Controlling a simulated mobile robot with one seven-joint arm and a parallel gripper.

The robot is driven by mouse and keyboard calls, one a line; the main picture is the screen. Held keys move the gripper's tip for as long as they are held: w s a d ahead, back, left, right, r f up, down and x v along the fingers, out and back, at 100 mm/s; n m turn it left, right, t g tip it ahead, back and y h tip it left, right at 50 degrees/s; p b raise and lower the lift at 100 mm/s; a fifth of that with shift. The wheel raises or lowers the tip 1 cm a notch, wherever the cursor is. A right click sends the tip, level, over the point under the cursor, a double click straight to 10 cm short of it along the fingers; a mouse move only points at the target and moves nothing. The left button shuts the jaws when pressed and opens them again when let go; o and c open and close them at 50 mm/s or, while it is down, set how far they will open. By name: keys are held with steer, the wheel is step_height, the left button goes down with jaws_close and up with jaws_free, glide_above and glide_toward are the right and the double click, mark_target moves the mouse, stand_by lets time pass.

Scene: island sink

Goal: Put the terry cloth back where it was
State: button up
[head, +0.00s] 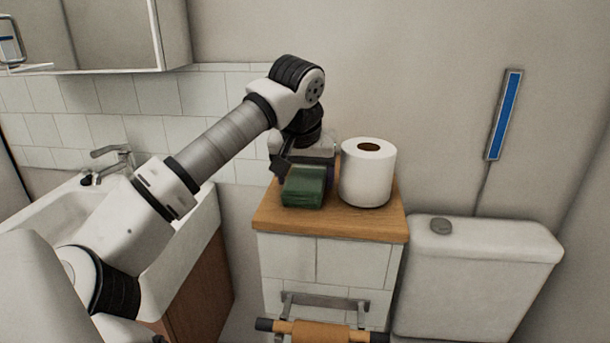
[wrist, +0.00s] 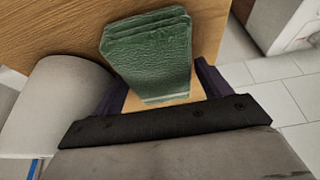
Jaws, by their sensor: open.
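The green terry cloth (head: 304,187) is a folded stack on the wooden top of a small white tiled cabinet, left of a white paper roll. It also shows in the wrist view (wrist: 150,50), its near end between my two dark purple fingers. My gripper (wrist: 160,84) is open, with one finger on each side of the cloth. In the head view my gripper (head: 303,172) is just behind the cloth, low over the wooden top. I cannot tell whether the fingers touch the cloth.
The paper roll (head: 368,172) stands close on the right; the wrist view shows it (wrist: 58,105) near a finger. The wooden top (head: 330,224) is bare in front. A sink (head: 95,190) is left, a toilet tank (head: 478,270) right, a holder bar (head: 322,332) below.

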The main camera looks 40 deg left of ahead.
steer(key=v, duration=1.2)
steer(key=shift+f, duration=0.1)
